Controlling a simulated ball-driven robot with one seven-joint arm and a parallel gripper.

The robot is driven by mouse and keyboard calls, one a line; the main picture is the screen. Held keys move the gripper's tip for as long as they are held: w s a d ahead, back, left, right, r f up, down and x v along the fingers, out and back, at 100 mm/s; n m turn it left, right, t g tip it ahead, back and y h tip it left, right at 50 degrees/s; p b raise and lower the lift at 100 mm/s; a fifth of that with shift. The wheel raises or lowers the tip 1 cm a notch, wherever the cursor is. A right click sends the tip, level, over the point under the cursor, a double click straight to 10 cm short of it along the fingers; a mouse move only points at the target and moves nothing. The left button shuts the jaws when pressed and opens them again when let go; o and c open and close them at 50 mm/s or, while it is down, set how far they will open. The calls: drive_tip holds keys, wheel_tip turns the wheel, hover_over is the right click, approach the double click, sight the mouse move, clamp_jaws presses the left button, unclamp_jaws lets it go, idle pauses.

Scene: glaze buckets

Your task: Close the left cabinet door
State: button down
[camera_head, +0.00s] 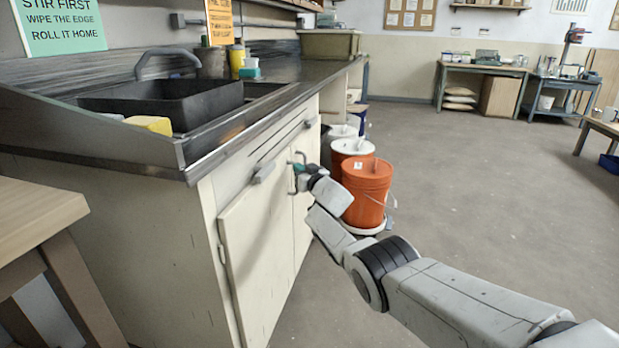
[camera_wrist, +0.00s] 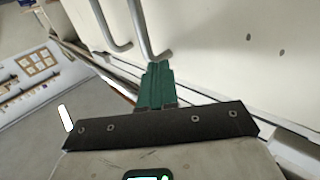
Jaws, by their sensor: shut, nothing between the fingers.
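The left cabinet door (camera_head: 258,250) is a cream panel under the sink counter. It looks nearly flush with the cabinet front; I cannot tell whether a small gap remains. The right door (camera_head: 304,220) is beside it. My gripper (camera_head: 298,169) is at the upper part of the doors, by the grey bar handles. In the wrist view its green fingers (camera_wrist: 156,70) are together and empty, with their tips close to the end of one bar handle (camera_wrist: 148,32). I cannot tell whether they touch it. A second handle (camera_wrist: 105,25) runs alongside.
The counter edge (camera_head: 225,145) overhangs the doors. A wooden table (camera_head: 35,215) is at the near left. The floor to the right (camera_head: 490,200) is clear.

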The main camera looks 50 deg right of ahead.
drive_tip(key=s+d+p, duration=0.4)
drive_tip(key=s+p, duration=0.2)
drive_tip(key=s, duration=0.4)
drive_tip(key=shift+s, duration=0.15)
drive_tip(key=shift+f, duration=0.15)
